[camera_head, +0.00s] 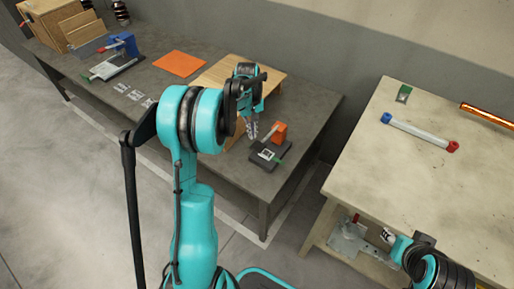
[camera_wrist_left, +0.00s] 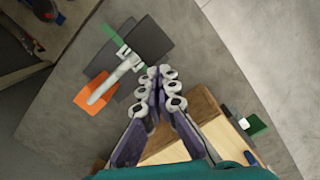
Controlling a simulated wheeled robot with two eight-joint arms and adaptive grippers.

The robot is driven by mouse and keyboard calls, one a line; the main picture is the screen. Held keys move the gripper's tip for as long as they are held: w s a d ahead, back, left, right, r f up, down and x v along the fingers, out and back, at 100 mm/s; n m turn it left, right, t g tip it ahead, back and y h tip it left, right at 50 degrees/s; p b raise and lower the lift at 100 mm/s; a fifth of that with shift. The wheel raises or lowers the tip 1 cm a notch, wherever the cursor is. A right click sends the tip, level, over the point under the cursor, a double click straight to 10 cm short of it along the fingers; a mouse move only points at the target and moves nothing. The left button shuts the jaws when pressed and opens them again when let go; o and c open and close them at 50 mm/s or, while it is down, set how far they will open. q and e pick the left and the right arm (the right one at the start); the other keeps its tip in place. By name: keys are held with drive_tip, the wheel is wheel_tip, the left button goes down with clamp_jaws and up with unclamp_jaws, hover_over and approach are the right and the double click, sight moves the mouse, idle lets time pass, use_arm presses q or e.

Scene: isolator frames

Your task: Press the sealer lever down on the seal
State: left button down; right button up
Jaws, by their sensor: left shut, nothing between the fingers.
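The sealer is a small device near the front right corner of the dark table. It has an orange block (camera_head: 280,131), a dark base (camera_head: 262,165) and a pale grey lever (camera_head: 268,134) running out from the block. A small white piece (camera_head: 267,154) and a green tab (camera_head: 279,161) lie on the base. In the left wrist view the lever (camera_wrist_left: 115,80) points over the base, just left of my fingers; its height is hard to judge. My left gripper (camera_head: 252,131) is shut and empty, pointing down beside the lever, seemingly apart from it.
A wooden board (camera_head: 215,77) lies behind my left gripper. An orange sheet (camera_head: 180,64), a blue device (camera_head: 124,44) and wooden boxes (camera_head: 60,20) stand farther left. A pale bench (camera_head: 440,190) is at right, with a red-and-blue-ended bar (camera_head: 420,132).

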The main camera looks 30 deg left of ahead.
use_arm(q)
wheel_tip(320, 180, up, 8)
drive_tip(key=shift+w+a, duration=0.2)
drive_tip(key=shift+a, duration=0.15)
drive_tip(key=shift+d+r, duration=0.1)
idle(0.7)
drive_tip(key=s+d+r+m+t+y, duration=0.1)
drive_tip(key=s+d+r+m+t, duration=0.35)
drive_tip(key=s+d, duration=0.6)
drive_tip(key=s+d+f+m+t, duration=0.2)
drive_tip(key=s+d+m, duration=0.4)
drive_tip(key=s, duration=0.4)
drive_tip(key=shift+s+d+f+t, duration=0.15)
drive_tip(key=shift+s+d+t, duration=0.05)
drive_tip(key=shift+d+t, duration=0.55)
drive_tip(key=shift+d+m, duration=0.1)
drive_tip(key=shift+m, duration=0.15)
